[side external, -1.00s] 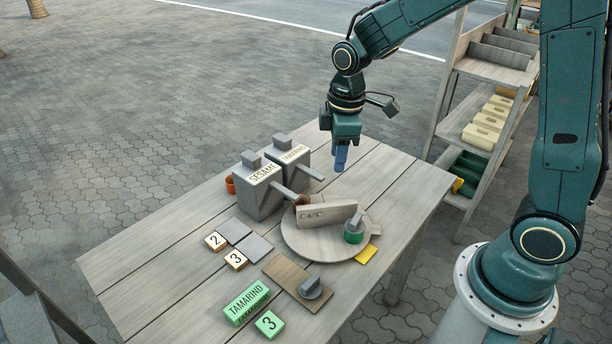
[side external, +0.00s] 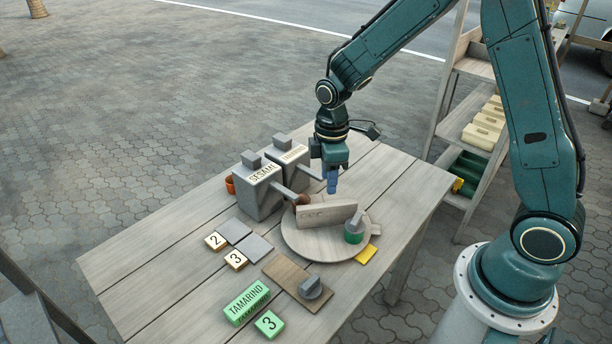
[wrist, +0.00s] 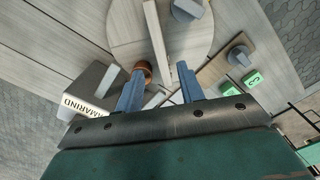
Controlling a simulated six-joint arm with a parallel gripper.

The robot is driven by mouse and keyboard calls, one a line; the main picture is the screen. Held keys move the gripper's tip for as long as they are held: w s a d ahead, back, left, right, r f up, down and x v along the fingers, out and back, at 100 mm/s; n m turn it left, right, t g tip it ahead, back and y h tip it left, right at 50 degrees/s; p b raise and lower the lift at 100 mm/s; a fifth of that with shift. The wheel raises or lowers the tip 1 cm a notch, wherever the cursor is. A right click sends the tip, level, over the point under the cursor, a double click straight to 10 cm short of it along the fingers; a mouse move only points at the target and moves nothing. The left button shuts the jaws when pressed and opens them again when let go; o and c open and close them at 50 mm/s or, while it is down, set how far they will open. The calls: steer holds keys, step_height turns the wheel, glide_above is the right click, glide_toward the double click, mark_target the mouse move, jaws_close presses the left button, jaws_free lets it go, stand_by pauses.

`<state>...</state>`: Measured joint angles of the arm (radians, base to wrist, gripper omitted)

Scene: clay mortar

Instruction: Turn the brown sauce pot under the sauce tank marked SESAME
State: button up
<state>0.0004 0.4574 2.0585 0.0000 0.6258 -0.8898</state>
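The brown sauce pot (side external: 301,200) sits at the back left edge of the round turntable (side external: 310,240), close to the spout end of the grey tank marked SESAME (side external: 262,190). I cannot tell if it is directly beneath the spout. It also shows in the wrist view (wrist: 146,68), beside my left finger. An upright wooden board (side external: 327,214) crosses the turntable. A green pot with a grey top (side external: 354,230) stands on its right side. My gripper (side external: 332,182) is above and behind the turntable, with blue fingers pointing down. In the wrist view the fingers (wrist: 160,85) are apart and empty.
The TAMARIND tank (side external: 291,158) stands behind SESAME, its spout near my gripper. The table's right rear is clear.

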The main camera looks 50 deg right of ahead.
mark_target(327, 205)
step_height(327, 205, down, 11)
stand_by(0.6)
jaws_close()
